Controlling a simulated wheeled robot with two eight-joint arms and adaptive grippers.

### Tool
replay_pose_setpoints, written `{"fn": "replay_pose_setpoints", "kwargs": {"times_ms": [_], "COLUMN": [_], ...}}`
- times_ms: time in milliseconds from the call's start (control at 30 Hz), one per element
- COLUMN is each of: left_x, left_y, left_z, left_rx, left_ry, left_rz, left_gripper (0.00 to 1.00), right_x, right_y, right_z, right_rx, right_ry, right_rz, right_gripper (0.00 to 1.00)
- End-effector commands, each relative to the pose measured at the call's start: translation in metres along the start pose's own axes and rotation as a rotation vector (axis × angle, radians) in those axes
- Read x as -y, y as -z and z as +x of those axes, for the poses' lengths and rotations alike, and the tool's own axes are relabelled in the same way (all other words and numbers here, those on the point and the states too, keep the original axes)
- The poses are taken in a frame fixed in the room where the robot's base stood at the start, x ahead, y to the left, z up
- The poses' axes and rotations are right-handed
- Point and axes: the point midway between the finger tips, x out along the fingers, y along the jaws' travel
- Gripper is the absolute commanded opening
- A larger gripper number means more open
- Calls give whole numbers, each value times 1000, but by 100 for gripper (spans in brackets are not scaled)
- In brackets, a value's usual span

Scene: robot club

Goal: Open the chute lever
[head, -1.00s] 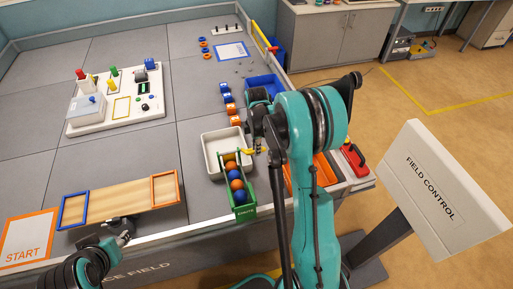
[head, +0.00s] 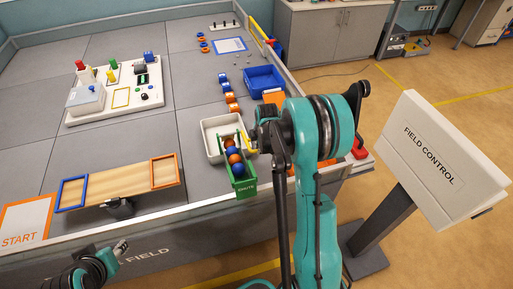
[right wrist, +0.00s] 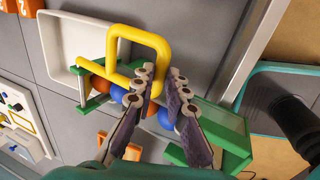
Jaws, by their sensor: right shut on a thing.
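The green chute (head: 244,187) holds a row of orange and blue balls and stands at the table's front edge, with its far end at the white tray. It also shows in the right wrist view (right wrist: 222,120). The chute lever, a yellow loop (right wrist: 140,33), rises at the chute's tray end; part of it shows in the head view (head: 246,142). My right gripper (right wrist: 160,76) is shut on the lever's lower right part; the fingertips hide the exact contact. In the head view my right arm covers most of this gripper. My left gripper (head: 120,248) is low at the table's front edge, away from the chute; its opening is unclear.
The white tray (head: 208,140) lies beyond the chute. A blue bin (head: 262,78) and orange and blue blocks are farther back. The FIELD CONTROL stand (head: 440,150) is at the right.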

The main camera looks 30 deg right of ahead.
Motion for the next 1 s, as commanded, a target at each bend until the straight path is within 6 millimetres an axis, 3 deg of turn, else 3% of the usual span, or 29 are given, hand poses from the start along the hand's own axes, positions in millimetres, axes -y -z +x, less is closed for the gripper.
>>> {"fn": "replay_pose_setpoints", "kwargs": {"times_ms": [100, 133, 267, 667, 767, 1000], "left_x": [0, 0, 0, 0, 0, 0], "left_y": [-11, -10, -7, -7, -7, -7], "left_z": [16, 13, 10, 10, 10, 10], "left_rx": [0, 0, 0, 0, 0, 0], "left_ry": [0, 0, 0, 0, 0, 0], "left_rz": [0, 0, 0, 0, 0, 0], "left_gripper": [40, 40, 40, 40, 40, 40], "right_x": [13, 12, 10, 9, 9, 10], "right_y": [1, 1, 1, 1, 1, 0], "right_z": [22, 19, 15, 13, 3, -47], "right_rx": [-4, -4, -4, -3, -3, -3], "right_ry": [11, 11, 9, 7, 7, 7], "right_rz": [2, 2, 1, 1, 1, 1], "right_gripper": [0, 2, 34, 34, 34, 34]}}
